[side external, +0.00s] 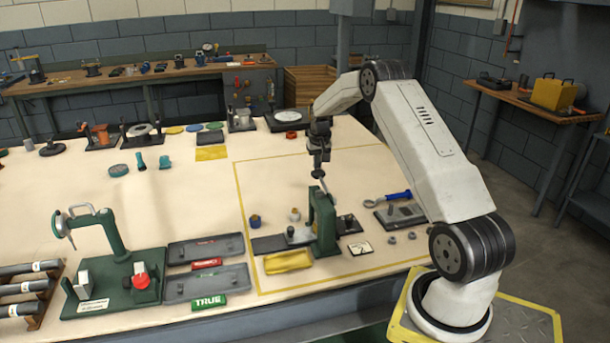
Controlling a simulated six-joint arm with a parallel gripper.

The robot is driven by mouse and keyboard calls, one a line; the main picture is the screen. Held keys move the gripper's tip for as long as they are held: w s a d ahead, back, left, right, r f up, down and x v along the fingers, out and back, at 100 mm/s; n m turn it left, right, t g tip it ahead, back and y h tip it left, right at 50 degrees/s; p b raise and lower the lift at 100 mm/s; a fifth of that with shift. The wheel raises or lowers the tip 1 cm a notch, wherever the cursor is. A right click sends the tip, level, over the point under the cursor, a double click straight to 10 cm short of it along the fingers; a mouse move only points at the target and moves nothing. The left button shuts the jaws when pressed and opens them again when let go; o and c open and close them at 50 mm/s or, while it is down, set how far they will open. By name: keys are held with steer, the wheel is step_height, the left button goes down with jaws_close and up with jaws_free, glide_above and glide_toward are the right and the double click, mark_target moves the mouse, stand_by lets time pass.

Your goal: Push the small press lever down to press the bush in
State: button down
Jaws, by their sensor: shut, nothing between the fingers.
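The small press (323,220) is a green upright frame on the table, inside the yellow outlined area. Its lever appears as a short pale arm (322,186) rising up and to the left from the top of the frame. My gripper (318,173) points down, shut and empty, right at the raised end of this lever. Whether it touches the lever is too small to tell. The bush cannot be made out at this size.
The table behind my gripper is mostly clear.

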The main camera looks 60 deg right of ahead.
step_height(320, 180, up, 8)
steer(key=shift+f, duration=0.15)
stand_by(0.8)
steer(key=a+n, duration=0.4)
steer(key=a, duration=1.9)
steer(key=s+a+f+n, duration=0.1)
steer(key=s+a+n, duration=0.1)
steer(key=s+a, duration=0.6)
steer(key=s+a+f+n+t+y, duration=0.1)
steer(key=s+a+f+n, duration=0.1)
steer(key=s+a, duration=0.6)
steer(key=shift+s+a+n, duration=0.4)
steer(key=shift+a+n, duration=0.1)
steer(key=shift+a, duration=0.1)
